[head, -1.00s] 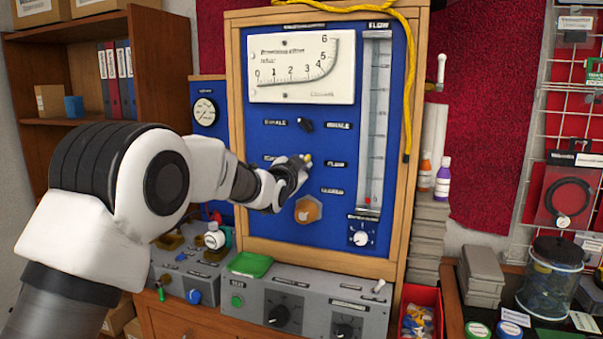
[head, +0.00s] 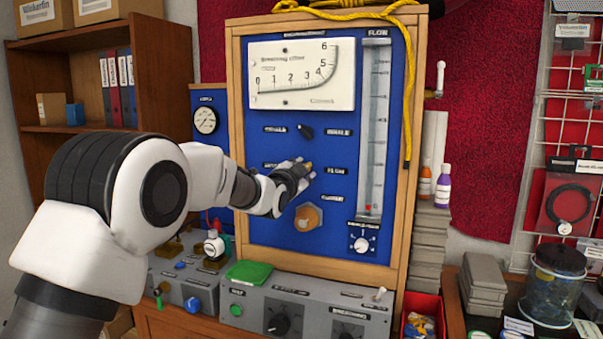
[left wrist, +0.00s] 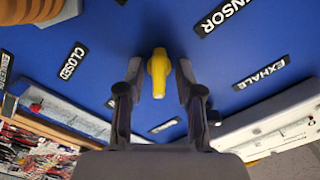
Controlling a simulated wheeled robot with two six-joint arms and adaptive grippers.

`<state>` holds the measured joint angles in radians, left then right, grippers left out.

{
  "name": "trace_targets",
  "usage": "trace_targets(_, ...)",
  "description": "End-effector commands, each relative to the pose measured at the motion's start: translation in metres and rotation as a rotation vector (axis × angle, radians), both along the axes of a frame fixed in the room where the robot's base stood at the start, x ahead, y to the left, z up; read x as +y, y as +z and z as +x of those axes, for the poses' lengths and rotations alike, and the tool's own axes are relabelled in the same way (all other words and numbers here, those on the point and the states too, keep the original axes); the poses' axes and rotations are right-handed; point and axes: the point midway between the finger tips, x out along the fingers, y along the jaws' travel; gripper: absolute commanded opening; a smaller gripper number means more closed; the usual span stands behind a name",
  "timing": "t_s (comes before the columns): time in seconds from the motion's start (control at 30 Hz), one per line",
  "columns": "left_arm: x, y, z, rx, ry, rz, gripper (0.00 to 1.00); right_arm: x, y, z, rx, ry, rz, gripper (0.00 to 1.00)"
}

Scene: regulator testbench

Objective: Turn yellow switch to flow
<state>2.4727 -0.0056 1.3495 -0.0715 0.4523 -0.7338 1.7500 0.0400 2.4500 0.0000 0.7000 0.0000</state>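The yellow switch (left wrist: 158,72) is on the blue panel, upright in the left wrist view. My left gripper (left wrist: 160,85) is open, with one finger on each side of the switch and a visible gap to both. In the head view my left gripper (head: 303,171) is at the panel and mostly covers the switch. The FLOW label (head: 336,170) is just right of it. The label (head: 270,165) to its left is partly hidden. The wrist view shows the SENSOR label (left wrist: 222,14) and CLOSED label (left wrist: 73,60). My right gripper is not in view.
A grey control box (head: 310,303) sits below the panel.

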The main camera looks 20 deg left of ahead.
Motion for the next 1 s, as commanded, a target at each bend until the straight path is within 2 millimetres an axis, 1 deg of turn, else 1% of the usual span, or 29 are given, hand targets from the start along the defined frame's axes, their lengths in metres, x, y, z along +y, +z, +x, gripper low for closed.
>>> trace_targets(0.27, 0.000, -0.001, -0.001, 0.003, 0.000, -0.001, 0.39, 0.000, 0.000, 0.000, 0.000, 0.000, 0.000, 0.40)
trace_targets(0.37, 0.000, -0.001, -0.009, 0.003, 0.000, -0.002, 0.39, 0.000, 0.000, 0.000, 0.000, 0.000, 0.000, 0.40)
trace_targets(0.47, 0.001, 0.000, -0.026, 0.004, 0.001, -0.002, 0.39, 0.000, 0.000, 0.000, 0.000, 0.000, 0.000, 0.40)
trace_targets(0.7, 0.003, 0.000, -0.089, 0.002, -0.001, -0.001, 0.39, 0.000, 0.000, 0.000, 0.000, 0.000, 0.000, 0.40)
trace_targets(0.8, 0.003, 0.000, -0.108, 0.001, 0.000, 0.000, 0.39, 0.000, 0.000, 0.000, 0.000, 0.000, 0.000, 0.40)
trace_targets(0.9, 0.003, -0.001, -0.118, 0.001, 0.000, 0.000, 0.39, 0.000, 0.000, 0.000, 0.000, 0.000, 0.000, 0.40)
trace_targets(1.0, 0.003, -0.001, -0.121, 0.001, -0.001, 0.000, 0.39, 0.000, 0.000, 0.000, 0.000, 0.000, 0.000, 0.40)
